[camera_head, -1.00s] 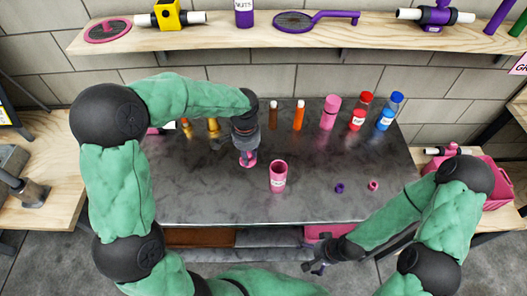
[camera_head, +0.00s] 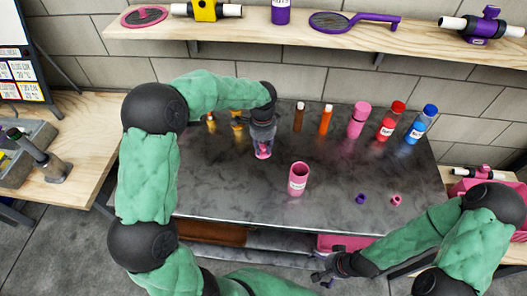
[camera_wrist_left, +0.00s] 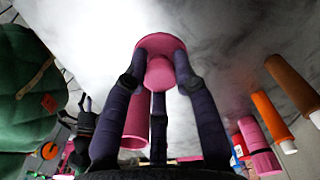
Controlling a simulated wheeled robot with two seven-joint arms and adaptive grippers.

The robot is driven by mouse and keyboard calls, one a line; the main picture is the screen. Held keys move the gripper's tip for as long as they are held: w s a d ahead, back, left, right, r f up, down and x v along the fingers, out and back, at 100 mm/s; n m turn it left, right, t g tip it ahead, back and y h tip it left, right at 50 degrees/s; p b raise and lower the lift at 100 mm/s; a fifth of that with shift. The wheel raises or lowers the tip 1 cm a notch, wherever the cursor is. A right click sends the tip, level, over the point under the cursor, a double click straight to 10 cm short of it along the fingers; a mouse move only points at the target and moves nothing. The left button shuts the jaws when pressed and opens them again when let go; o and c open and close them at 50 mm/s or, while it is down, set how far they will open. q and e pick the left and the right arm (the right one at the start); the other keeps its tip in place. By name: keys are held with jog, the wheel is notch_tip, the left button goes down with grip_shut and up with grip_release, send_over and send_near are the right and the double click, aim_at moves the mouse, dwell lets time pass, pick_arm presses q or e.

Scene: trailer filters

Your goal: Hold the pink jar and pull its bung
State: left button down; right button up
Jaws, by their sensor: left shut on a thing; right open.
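The pink jar (camera_head: 298,181) stands upright on the dark tabletop, its top open and a white label on its front. It also shows in the left wrist view (camera_wrist_left: 135,130), behind the fingers. My left gripper (camera_head: 263,152) is just left of and behind the jar, apart from it. It is shut on a pink piece (camera_wrist_left: 160,44) with a wide disc and a narrower stem, which looks like the bung. I cannot tell how high it is above the table. My right gripper (camera_head: 325,278) is open and empty, low in front of the table's front edge.
A brown tube (camera_head: 299,117), an orange tube (camera_head: 326,120), a pink bottle (camera_head: 358,120), a red bottle (camera_head: 389,122) and a blue bottle (camera_head: 419,125) stand along the back. A small purple ring (camera_head: 361,199) and pink ring (camera_head: 396,200) lie at front right. The front middle is clear.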

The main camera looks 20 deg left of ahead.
aim_at(262, 145)
pick_arm(q)
jog(key=w+f, duration=0.1)
jog(key=f, duration=0.1)
jog(key=w+a+f+b, duration=0.1)
jog(key=w+f, duration=0.1)
jog(key=w+a+f, duration=0.1)
jog(key=f, duration=0.1)
jog(key=shift+w+a+b, duration=0.2)
jog(key=shift+w+b, duration=0.15)
jog(key=shift+w, duration=0.05)
jog(key=shift+w+f+b, duration=0.15)
jog(key=shift+f+b, duration=0.55)
jog(key=shift+f, duration=0.95)
jog(key=shift+f, duration=0.2)
jog(key=c, duration=1)
grip_release()
jog(key=shift+r, duration=0.1)
notch_tip(262, 145, up, 12)
jog(key=p, duration=0.3)
jog(key=shift+r+p, duration=0.15)
jog(key=shift+p, duration=0.2)
